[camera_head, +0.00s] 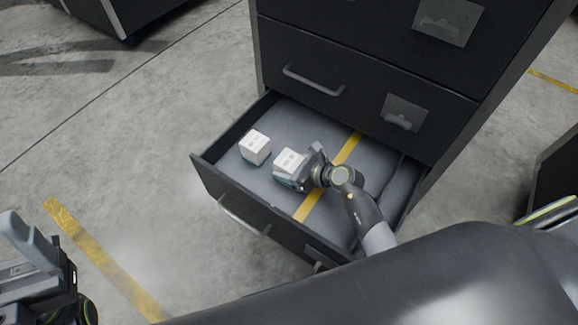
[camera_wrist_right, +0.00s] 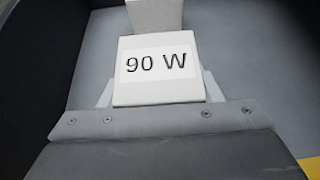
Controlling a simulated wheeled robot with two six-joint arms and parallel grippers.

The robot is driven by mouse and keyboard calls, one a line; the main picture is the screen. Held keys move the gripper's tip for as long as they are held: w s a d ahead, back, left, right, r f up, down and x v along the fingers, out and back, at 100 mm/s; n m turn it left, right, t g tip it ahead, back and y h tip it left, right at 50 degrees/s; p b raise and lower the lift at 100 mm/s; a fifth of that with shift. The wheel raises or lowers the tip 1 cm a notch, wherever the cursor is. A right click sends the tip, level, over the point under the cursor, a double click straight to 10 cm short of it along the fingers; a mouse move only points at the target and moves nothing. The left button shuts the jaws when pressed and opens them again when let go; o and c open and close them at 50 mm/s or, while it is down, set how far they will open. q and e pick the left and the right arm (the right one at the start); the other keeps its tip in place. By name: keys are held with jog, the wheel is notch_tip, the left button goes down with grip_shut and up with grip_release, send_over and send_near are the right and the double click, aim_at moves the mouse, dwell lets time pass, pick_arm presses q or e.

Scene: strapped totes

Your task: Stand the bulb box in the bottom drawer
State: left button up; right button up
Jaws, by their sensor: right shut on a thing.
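The bottom drawer (camera_head: 222,187) is pulled out of the dark cabinet. My right gripper (camera_head: 292,176) reaches down into it and is shut on a white bulb box (camera_head: 290,160). In the right wrist view this box (camera_wrist_right: 160,52) faces me with a "90 W" label, a finger on each side. Whether its base touches the drawer floor cannot be told. A second white box (camera_head: 255,146) stands upright to its left in the drawer; it also shows beyond the held box in the right wrist view (camera_wrist_right: 155,14). My left gripper (camera_head: 35,255) is at the lower left, outside the drawer.
A yellow stripe (camera_head: 310,203) runs across the drawer floor, right of the held box. A thin divider (camera_head: 393,172) shows farther right in the drawer. The upper drawers (camera_head: 345,60) are shut above. Open concrete floor (camera_head: 120,160) lies to the left.

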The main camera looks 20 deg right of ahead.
jog(key=shift+f, duration=0.15)
jog(key=o, duration=1)
jog(key=shift+o, duration=0.2)
